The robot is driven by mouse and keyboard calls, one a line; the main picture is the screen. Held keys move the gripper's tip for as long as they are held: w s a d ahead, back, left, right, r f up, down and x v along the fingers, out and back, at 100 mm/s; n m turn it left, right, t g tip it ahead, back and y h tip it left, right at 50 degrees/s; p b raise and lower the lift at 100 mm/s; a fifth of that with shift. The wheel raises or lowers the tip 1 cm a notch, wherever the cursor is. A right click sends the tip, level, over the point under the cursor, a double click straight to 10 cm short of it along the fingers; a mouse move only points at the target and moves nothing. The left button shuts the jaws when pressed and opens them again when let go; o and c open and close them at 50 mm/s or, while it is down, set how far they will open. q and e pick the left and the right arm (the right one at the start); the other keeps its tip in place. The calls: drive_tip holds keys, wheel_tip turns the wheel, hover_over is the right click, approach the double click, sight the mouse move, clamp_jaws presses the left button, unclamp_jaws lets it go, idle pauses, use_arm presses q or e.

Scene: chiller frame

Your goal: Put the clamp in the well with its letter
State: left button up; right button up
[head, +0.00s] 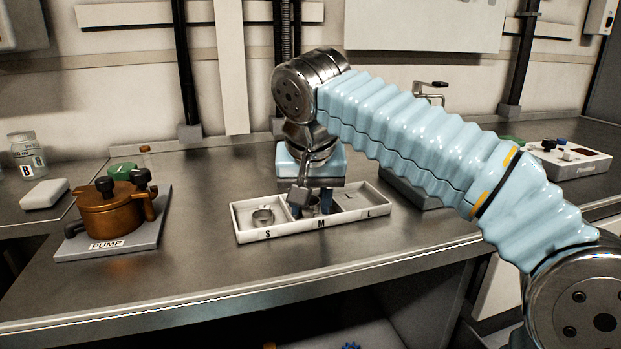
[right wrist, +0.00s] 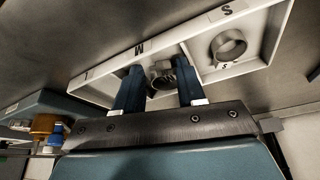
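The pale tray (head: 352,222) on the bench has wells marked S, M and L from left to right. One metal ring clamp (head: 263,216) sits in the S well; it also shows in the right wrist view (right wrist: 229,46). My right gripper (head: 312,205) reaches down into the middle M well, its dark blue fingers apart. A metal clamp (right wrist: 161,75) is between the fingers, low in that well. I cannot tell whether the fingers press on it. Its letter is not readable. The L well holds no clamp that I can see. My left gripper is not in view.
A copper pump (head: 112,210) on a grey plate stands left of the tray. A white block (head: 44,194) and a jar marked B (head: 26,156) are farther left. A control box (head: 568,159) is at the far right. The bench in front of the tray is clear.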

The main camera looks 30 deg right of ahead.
drive_tip(key=v, duration=1.1)
drive_tip(key=shift+p, duration=0.3)
